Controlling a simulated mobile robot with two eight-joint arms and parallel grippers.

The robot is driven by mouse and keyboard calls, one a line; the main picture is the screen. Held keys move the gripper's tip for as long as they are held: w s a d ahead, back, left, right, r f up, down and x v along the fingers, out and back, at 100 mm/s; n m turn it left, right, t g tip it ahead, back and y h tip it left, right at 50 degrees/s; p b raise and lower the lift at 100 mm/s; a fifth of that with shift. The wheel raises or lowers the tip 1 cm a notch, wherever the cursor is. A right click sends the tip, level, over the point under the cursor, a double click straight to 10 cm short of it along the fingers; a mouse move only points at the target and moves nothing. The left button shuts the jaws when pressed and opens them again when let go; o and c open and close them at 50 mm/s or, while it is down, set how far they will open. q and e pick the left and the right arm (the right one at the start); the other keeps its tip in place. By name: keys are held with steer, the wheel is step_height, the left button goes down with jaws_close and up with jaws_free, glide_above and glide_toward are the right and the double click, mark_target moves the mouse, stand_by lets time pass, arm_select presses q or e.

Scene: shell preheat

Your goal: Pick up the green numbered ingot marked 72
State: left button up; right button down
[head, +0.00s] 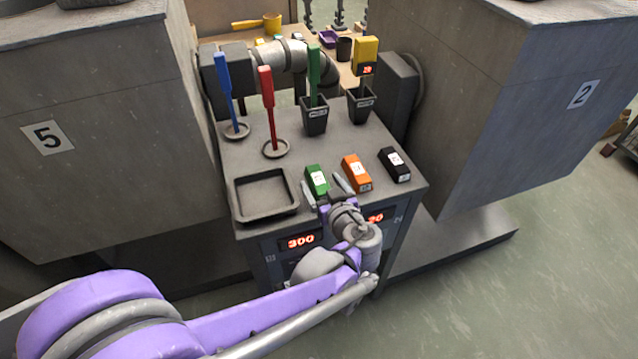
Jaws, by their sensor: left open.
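The green ingot (316,173) with white labels lies near the front edge of the grey workstation top, left of the other ingots. Its number is too small to read. My left gripper (326,188) is open at the ingot's near end. One finger is by the ingot's left side and the other is in the gap between it and the orange ingot (356,174). I cannot tell whether the fingers touch the green ingot. My right gripper is out of view.
A black ingot (394,165) lies to the right and an empty dark tray (265,216) to the left. Blue (224,85) and red (267,100) handled tools stand behind, beside cups holding green (314,75) and yellow (365,55) ones. Large grey blocks flank the station.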

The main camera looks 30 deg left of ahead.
arm_select(q)
steer(key=shift+x, duration=1.4)
jaws_close()
